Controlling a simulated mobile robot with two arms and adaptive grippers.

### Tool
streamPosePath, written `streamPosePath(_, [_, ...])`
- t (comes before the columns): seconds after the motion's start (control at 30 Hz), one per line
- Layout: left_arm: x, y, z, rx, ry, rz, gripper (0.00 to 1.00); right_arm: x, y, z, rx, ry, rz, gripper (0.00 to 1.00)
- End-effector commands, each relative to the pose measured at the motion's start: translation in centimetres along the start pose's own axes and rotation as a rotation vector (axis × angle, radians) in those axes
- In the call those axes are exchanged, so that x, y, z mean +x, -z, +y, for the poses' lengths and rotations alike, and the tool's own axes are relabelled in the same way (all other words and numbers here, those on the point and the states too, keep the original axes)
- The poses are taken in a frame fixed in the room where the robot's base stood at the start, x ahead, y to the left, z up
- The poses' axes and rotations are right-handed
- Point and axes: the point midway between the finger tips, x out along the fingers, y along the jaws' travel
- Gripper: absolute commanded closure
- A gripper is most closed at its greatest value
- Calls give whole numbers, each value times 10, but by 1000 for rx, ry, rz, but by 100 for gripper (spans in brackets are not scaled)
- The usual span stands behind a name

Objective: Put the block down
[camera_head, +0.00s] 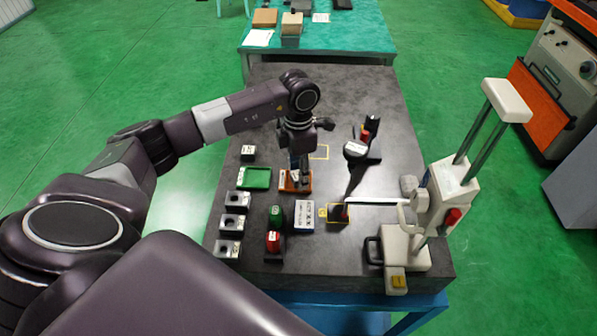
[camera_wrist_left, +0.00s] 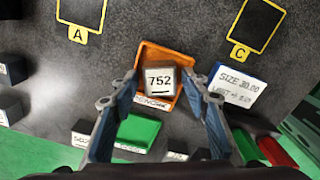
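The block (camera_wrist_left: 160,82), a small block with a white top face marked 752, sits inside the orange tray (camera_wrist_left: 147,58). In the head view the orange tray (camera_head: 284,183) shows beneath my left gripper (camera_head: 302,168), which mostly hides the block. In the left wrist view my left gripper (camera_wrist_left: 160,80) has its blue-grey fingers on either side of the block. A narrow gap shows between each fingertip and the block, so the gripper looks open. My right gripper is not in view.
A green tray (camera_head: 254,178) lies to the left, a white size card (camera_head: 304,216) in front. Dark blocks (camera_head: 236,200) and green and red pieces (camera_head: 273,242) stand nearby. A height gauge (camera_head: 455,178) stands right. Yellow frames A (camera_wrist_left: 79,32) and C (camera_wrist_left: 240,52) are empty in the wrist view.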

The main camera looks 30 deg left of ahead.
Motion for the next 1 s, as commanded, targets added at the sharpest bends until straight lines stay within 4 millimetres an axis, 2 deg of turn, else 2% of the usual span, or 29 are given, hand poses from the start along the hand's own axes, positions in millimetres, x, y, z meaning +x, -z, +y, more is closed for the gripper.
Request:
streamPosePath(0.37, [-5,0,0,0,1,1,54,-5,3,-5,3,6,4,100])
streamPosePath(0.43, [-9,0,1,0,-2,-1,54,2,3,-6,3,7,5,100])
streamPosePath(0.57, [-33,-1,2,1,-4,-4,54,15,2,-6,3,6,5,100])
streamPosePath(0.8, [-87,-1,1,0,-4,-4,54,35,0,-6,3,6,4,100])
streamPosePath(1.0, [-114,-1,0,0,0,-1,54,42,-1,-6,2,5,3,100])
